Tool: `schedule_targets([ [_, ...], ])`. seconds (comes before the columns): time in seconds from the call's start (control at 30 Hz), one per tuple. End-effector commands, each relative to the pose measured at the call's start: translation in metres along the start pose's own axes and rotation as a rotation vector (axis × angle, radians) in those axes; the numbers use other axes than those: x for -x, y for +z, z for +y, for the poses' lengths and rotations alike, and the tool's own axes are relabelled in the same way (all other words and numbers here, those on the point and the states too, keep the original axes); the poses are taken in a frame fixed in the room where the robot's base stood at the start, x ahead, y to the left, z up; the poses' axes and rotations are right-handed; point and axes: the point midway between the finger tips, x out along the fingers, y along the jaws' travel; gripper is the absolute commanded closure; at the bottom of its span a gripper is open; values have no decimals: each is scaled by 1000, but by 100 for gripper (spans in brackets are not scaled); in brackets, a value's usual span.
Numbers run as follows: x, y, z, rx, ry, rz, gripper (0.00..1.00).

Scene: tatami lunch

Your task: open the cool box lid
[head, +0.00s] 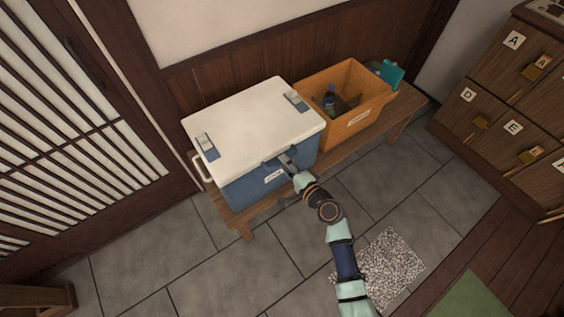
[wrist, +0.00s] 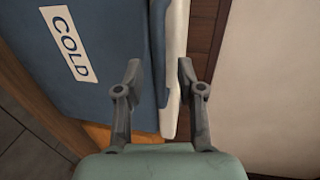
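The cool box (head: 245,192) stands on a low wooden bench. It has a blue body and a white lid (head: 250,120) that lies shut on top, with two grey-blue latches on it. My gripper (head: 286,157) is at the front edge of the lid, right of the box's middle. In the wrist view my gripper (wrist: 160,72) is open, with its fingers apart on either side of the lid's edge (wrist: 172,100). The blue body (wrist: 105,30) with its COLD label (wrist: 68,44) shows at the left. I cannot tell whether either finger touches the lid.
An orange crate (head: 325,137) with bottles stands right beside the cool box on the bench (head: 398,120). A wood-panelled wall (head: 215,78) is close behind. Wooden lockers (head: 505,98) stand at the right. The tiled floor (head: 200,255) in front is mostly clear.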

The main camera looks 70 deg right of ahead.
Motion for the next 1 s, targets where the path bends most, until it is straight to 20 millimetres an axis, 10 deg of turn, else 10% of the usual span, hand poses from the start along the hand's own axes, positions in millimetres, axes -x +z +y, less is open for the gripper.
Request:
schedule_targets([
  [0.4, -21, 0, 0, 2, 0, 0, 62],
  [0.67, -20, 0, 0, 2, 0, -1, 100],
  [1.0, -20, 0, -1, 2, 0, -1, 100],
])
